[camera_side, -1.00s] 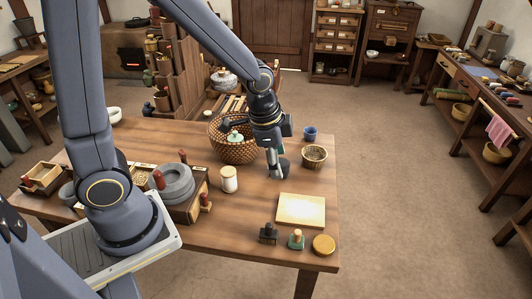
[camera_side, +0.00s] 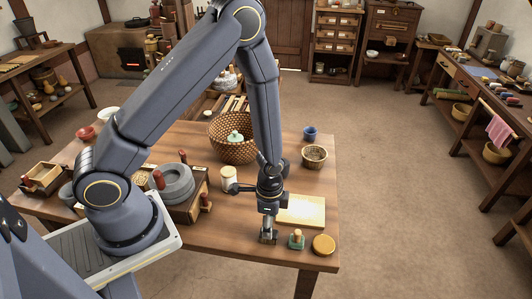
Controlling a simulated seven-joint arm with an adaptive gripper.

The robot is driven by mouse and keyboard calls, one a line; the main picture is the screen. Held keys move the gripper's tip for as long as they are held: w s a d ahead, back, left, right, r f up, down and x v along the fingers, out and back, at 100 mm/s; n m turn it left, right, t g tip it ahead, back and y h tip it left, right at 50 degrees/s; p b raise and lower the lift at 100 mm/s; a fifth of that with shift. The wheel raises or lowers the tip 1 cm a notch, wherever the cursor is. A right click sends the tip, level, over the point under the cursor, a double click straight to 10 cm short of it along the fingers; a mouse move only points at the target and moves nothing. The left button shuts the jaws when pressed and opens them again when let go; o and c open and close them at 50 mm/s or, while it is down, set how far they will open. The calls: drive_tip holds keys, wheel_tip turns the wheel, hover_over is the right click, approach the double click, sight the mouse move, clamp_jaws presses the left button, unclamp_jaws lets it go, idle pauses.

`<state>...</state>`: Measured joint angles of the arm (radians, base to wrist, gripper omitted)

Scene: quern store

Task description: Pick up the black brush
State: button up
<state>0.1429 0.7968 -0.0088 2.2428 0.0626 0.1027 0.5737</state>
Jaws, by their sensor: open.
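The black brush (camera_side: 267,241) stands near the front edge of the wooden table (camera_side: 225,228), mostly hidden behind my gripper's fingers. My gripper (camera_side: 268,231) points straight down right over the brush, with its fingertips at the height of the brush's handle. The jaws are open; whether the fingers touch the brush cannot be told from this view.
A pale board (camera_side: 310,210) lies just behind. A white jar (camera_side: 228,176), a quern (camera_side: 176,184) and a wicker basket (camera_side: 232,150) stand farther back.

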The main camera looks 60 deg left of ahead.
wheel_tip(320, 180, down, 5)
drive_tip(key=shift+s+d+f, duration=0.1)
drive_tip(key=shift+s+f, duration=0.05)
drive_tip(key=shift+c, duration=0.2)
clamp_jaws()
idle(0.4)
